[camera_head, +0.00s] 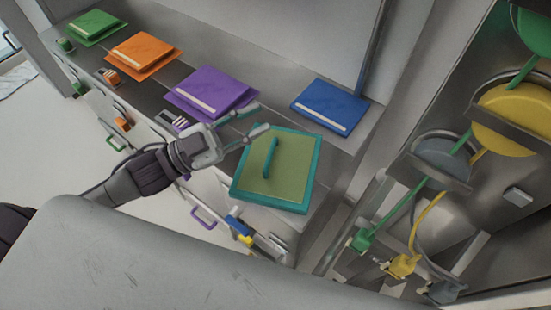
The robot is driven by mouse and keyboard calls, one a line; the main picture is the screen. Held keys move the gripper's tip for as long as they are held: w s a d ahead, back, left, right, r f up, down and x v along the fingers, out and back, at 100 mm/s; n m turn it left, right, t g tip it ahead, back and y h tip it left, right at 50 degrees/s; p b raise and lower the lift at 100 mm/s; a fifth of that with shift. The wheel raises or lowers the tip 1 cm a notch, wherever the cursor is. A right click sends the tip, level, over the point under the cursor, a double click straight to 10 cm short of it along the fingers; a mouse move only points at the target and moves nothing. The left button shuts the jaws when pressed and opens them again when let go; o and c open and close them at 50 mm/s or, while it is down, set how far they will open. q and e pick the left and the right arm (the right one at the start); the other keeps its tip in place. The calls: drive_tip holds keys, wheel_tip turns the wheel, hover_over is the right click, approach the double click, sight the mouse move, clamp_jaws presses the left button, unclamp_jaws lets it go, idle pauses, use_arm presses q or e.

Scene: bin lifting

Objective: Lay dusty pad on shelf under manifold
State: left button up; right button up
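A teal-rimmed flat pad (298,170) with a dull olive face and a teal bar handle (270,157) lies at the middle right, in front of the shelf (275,92). I cannot tell whether the olive face is dust. My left gripper (263,118) reaches in from the left; its two fingers are apart, with nothing seen between them. Its fingertips are at the pad's upper left edge, near the purple pad; I cannot tell whether they touch. My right gripper is out of view. I cannot tell which part is the manifold.
Green (94,26), orange (143,52), purple (211,91) and blue (333,105) pads lie along the shelf. At the right, a metal rack holds a yellow disc (514,118) and coloured hoses with plugs. Open floor (60,140) shows at the left.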

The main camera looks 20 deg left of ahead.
use_arm(q)
drive_tip(key=s+a+f+n+y, duration=0.1)
drive_tip(key=a+f+n+y, duration=0.5)
drive_tip(key=n, duration=0.7)
drive_tip(key=n+g+y+p, duration=0.1)
drive_tip(key=n+g+y, duration=0.15)
drive_tip(key=n, duration=0.55)
approach(263, 157)
drive_tip(key=d, duration=0.1)
drive_tip(key=d+r, duration=0.1)
drive_tip(key=d, duration=0.1)
drive_tip(key=d+r, duration=0.1)
drive_tip(key=shift+w+d+r, duration=0.1)
drive_tip(key=shift+w+d, duration=0.1)
drive_tip(key=shift+w, duration=0.15)
drive_tip(key=x, duration=0.2)
drive_tip(key=p+x, duration=0.1)
drive_tip(key=x, duration=0.1)
drive_tip(key=shift+w+f, duration=0.25)
drive_tip(key=shift+w, duration=0.2)
drive_tip(key=shift+w+d+f, duration=0.15)
clamp_jaws()
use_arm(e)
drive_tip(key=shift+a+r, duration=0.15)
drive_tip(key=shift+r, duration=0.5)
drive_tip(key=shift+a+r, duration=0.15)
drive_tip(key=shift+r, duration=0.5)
